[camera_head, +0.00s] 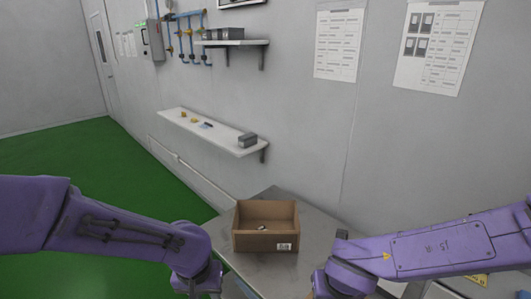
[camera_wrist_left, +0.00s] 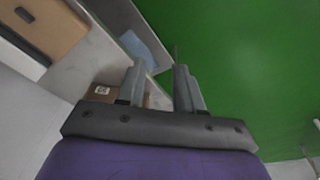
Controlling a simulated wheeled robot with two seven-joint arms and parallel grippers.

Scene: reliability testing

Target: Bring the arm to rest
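My left arm (camera_head: 115,220) is purple, comes in from the left in the head view and bends down at the bottom edge, left of the table. Its gripper fingers are below that frame. In the left wrist view my left gripper (camera_wrist_left: 160,88) shows two grey fingers with a gap between them, open and empty.
An open cardboard box (camera_head: 265,240) with small items inside stands on a grey table (camera_head: 312,262) between my arms. A wall shelf (camera_head: 220,134) holds small items behind. Green floor (camera_head: 95,170) lies clear at left. A brown carton (camera_wrist_left: 45,25) shows in the left wrist view.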

